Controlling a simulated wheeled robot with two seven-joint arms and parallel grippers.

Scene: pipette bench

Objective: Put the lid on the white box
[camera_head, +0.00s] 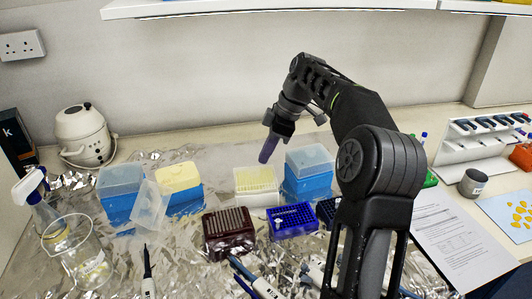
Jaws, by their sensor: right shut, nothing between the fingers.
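The white box (258,199) stands open on the foil-covered bench, with rows of pale yellow tips in its top. A loose translucent lid (150,207) leans tilted between two blue boxes, left of the white box. My right gripper (268,150) is shut and empty, its purple fingers pointing down. It hangs in the air above and slightly right of the white box, apart from it. My left gripper is out of the picture.
Blue boxes with translucent lids (309,160) (119,178) stand either side; an open blue box (180,177) has yellow tips. A dark red rack (229,232) and blue rack (293,220) sit in front. A glass beaker (80,250) stands left. Pipettes lie at the front.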

